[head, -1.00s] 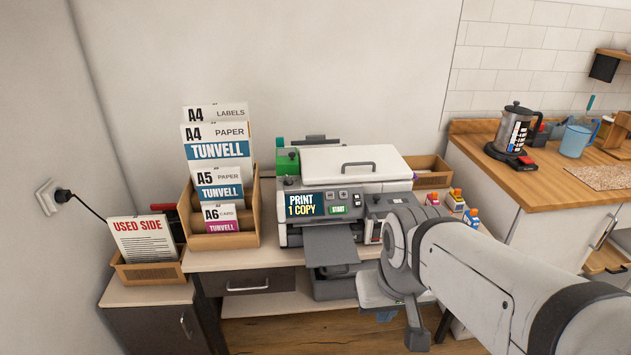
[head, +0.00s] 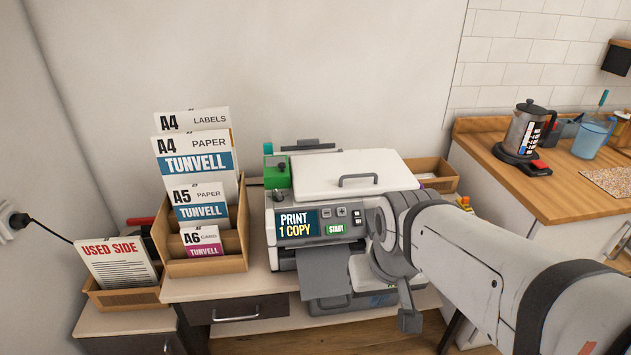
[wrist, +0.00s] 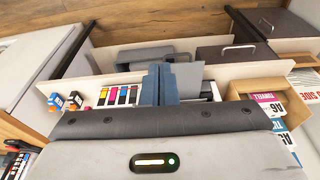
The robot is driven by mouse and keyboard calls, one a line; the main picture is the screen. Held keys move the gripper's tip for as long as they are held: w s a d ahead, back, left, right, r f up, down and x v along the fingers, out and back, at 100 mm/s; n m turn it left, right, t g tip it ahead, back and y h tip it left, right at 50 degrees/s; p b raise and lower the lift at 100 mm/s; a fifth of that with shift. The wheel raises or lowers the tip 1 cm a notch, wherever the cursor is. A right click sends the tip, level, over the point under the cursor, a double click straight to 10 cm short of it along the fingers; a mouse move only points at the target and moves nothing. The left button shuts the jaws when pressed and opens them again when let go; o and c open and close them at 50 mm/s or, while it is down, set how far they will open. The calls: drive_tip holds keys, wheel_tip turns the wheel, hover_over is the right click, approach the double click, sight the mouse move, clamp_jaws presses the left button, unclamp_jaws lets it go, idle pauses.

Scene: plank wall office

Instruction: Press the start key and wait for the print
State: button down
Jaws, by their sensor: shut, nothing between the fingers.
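The printer (head: 345,172) stands on the desk with its white lid closed. Its display (head: 296,224) reads "PRINT 1 COPY". The dark output tray (head: 322,281) sticks out below and looks empty where visible. My arm covers the printer's right side in the head view. In the wrist view my gripper (wrist: 160,84) is shut and empty, its fingers pointing toward the desk front. I cannot see it touching the start key.
A wooden sorter (head: 207,264) with paper packs stands left of the printer. A "USED SIDE" tray (head: 128,299) is further left. A small wooden box (head: 437,172) sits behind right. Ink bottles (wrist: 66,101) stand near the printer.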

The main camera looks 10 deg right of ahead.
drive_tip(key=shift+a, duration=0.15)
drive_tip(key=w+d+f+n+t+h+b, duration=0.1)
drive_tip(key=w+d+f+n+t+b, duration=0.2)
drive_tip(key=w, duration=0.5)
drive_tip(key=w+d+f+n+t+h+b, duration=0.15)
drive_tip(key=w+d+n+t, duration=0.25)
drive_tip(key=w, duration=0.5)
drive_tip(key=w+a+f+n+t+y+b, duration=0.2)
drive_tip(key=w+a+n+t+y+b, duration=0.2)
drive_tip(key=n+y, duration=0.6)
drive_tip(key=shift+w+a+n+b, duration=0.35)
drive_tip(key=shift+w+a+n, duration=0.7)
drive_tip(key=shift+w+n, duration=0.55)
drive_tip(key=shift+s+f+y, duration=0.1)
drive_tip(key=shift+s+y, duration=0.05)
drive_tip(key=shift+y, duration=0.1)
drive_tip(key=shift+f, duration=0.1)
